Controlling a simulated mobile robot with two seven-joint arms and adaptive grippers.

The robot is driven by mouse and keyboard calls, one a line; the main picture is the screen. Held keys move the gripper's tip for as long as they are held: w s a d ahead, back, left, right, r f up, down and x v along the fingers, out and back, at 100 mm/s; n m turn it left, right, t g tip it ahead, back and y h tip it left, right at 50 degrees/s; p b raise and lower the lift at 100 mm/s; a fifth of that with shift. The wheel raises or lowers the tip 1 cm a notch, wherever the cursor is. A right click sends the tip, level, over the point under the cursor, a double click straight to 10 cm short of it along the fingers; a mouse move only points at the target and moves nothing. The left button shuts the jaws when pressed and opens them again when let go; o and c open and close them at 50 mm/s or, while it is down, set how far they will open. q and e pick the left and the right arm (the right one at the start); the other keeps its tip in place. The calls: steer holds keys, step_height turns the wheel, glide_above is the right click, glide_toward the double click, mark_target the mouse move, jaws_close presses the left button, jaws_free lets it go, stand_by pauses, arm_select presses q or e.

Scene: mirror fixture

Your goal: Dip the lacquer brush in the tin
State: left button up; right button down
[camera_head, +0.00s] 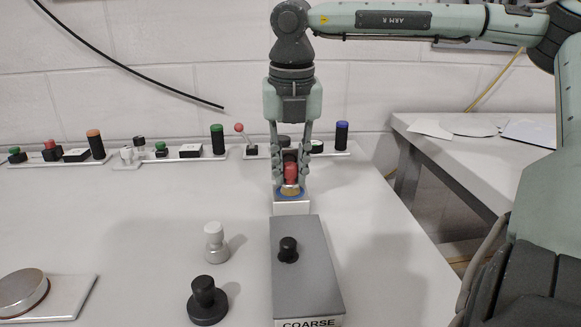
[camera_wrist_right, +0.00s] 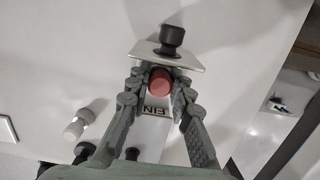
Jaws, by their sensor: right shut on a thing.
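My right gripper (camera_head: 291,172) points down with its fingers on both sides of a red-handled tool (camera_head: 291,173), which has a tan and blue round base. The tool is at a pale box (camera_head: 292,208); whether its base touches the box I cannot tell. In the right wrist view the red top (camera_wrist_right: 160,82) sits between the fingers, and the box (camera_wrist_right: 152,126) carries letters reading "FIN". A metal plate with a black knob (camera_wrist_right: 172,38) is beyond it. I cannot make out a clear lacquer brush or tin. My left gripper is not in view.
A grey box (camera_head: 304,262) marked "COARSE" with a black knob stands in front. Left of it are a white knobbed piece (camera_head: 216,242) and a black one (camera_head: 207,300). A round metal disc (camera_head: 22,292) lies far left. Buttons and switches (camera_head: 190,150) line the back.

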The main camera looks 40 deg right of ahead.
mark_target(291, 164)
steer(key=shift+r+p, duration=2)
steer(key=shift+r, duration=1.5)
